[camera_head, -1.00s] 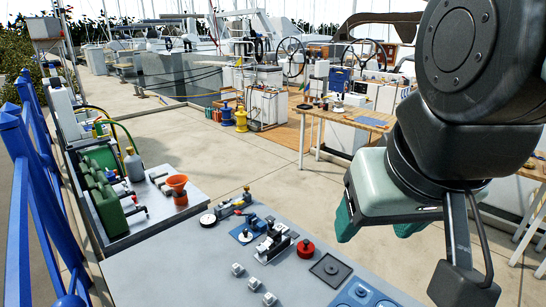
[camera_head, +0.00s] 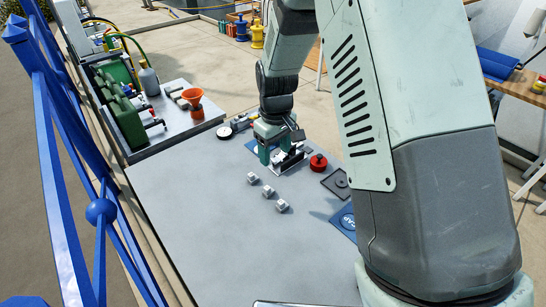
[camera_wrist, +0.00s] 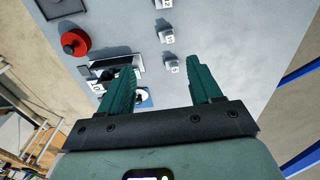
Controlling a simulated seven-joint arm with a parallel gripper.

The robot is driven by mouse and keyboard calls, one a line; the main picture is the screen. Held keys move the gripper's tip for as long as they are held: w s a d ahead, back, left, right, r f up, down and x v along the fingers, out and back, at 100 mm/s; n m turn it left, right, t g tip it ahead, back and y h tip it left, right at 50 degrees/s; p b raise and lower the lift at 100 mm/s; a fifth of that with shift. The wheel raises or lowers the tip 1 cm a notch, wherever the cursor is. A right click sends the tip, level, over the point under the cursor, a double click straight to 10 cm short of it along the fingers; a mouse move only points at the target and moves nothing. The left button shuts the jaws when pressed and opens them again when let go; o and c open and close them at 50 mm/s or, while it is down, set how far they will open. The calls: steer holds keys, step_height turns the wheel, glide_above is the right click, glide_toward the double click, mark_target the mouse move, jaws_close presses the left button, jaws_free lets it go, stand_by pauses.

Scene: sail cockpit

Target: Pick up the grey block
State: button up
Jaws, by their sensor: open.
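Three small light grey blocks stand in a slanting row on the grey table. In the head view they are the far block (camera_head: 253,177), the middle block (camera_head: 268,191) and the near block (camera_head: 282,205). My gripper (camera_head: 277,160) is open and points down over the table's far part, just beyond and right of the far block. In the wrist view the open fingers (camera_wrist: 162,72) have nothing held between them. One block (camera_wrist: 171,64) shows between and just past the fingertips; two more (camera_wrist: 166,32) continue upward. I cannot read their markings clearly.
A black and silver fixture (camera_head: 289,160) is right beside my gripper. A red round knob (camera_head: 318,162), a dark square plate (camera_head: 337,183) and a blue mat (camera_head: 344,222) lie right. The table's near left part is clear.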

glide_above(269, 187)
steer(key=shift+n+g, duration=0.3)
steer(key=shift+n, duration=0.1)
steer(key=f, duration=1)
steer(key=shift+s+d+f, duration=0.1)
steer(key=shift+s+f, duration=0.15)
steer(key=shift+f, duration=0.05)
steer(key=f, duration=0.5)
steer(key=shift+w+f, duration=0.2)
steer(key=shift+f, duration=0.15)
steer(key=c, duration=1.1)
